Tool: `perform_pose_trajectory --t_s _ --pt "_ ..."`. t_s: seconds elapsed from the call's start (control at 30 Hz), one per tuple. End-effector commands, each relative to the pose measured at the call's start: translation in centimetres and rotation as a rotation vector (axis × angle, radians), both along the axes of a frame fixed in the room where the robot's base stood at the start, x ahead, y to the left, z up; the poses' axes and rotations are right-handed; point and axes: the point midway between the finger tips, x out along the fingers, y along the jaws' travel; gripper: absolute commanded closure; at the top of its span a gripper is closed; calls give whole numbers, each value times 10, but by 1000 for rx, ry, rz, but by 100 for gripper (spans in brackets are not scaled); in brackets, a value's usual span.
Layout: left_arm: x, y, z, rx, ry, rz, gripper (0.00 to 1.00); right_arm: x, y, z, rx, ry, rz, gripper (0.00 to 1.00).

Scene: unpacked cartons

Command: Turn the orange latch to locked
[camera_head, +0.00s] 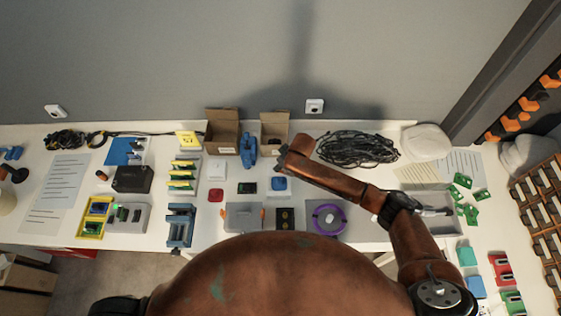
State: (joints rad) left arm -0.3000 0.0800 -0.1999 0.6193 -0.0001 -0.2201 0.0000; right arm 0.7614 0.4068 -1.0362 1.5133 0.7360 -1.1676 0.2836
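A grey box (243,216) lies near the front edge of the table, left of the middle. Small orange parts show at its left side and at its right side (262,214); they look like latches, but their turned position is too small to read. My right arm comes in from the lower right and reaches left over the table. Its far end (290,156) is above the table, behind and right of the grey box, apart from it. The gripper fingers there cannot be made out. My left gripper is not in view.
A purple ring on a grey base (329,217) and a black part (285,218) lie right of the grey box. A blue rack (180,226) stands left of it. Open cartons (222,130) and a black cable coil (357,148) are at the back.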

Motion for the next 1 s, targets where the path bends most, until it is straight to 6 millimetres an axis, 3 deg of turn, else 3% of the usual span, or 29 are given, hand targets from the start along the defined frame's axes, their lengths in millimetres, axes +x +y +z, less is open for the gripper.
perform_pose_trajectory --t_s 0.03,0.1,0.4,0.7,1.0 --pt "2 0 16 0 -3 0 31 -3 2 6 1 4 -46 100" --pt "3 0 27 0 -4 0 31 -3 2 6 0 4 -112 100" --pt "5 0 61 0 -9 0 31 -4 5 3 1 5 -400 100" --pt "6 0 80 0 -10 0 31 -5 8 1 0 5 -684 100" --pt "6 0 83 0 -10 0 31 -4 10 -1 0 4 -950 100"
